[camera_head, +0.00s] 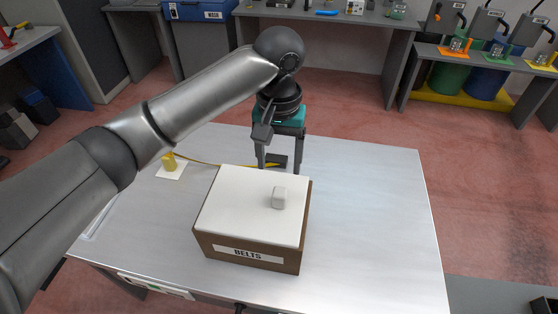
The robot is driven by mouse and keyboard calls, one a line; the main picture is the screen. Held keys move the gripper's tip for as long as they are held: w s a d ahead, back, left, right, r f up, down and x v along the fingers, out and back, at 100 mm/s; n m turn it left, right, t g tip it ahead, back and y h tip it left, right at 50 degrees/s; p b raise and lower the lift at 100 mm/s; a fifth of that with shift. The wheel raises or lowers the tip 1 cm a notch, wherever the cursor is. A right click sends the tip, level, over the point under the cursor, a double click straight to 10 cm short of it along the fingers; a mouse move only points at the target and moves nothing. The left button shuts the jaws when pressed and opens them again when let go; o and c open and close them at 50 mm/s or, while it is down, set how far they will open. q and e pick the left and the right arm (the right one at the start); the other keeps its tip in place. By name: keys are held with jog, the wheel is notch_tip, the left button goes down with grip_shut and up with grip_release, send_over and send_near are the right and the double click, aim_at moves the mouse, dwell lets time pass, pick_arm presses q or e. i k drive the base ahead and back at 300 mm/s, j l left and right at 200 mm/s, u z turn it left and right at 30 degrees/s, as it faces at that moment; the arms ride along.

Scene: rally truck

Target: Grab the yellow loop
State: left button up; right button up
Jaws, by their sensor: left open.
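A thin yellow strap (205,163), which looks like the yellow loop, runs over the metal table behind the box. I cannot tell whether a finger touches the strap. The box hides part of the area in front. My right gripper is out of view.
A brown box (248,255) labelled BELTS, with a white lid (245,200) and grey knob, stands just in front of the gripper. The table (375,220) is clear on the right. Benches with tools and bins stand at the back.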

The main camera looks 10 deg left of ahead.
aim_at(169, 162)
jog(key=u, duration=1.25)
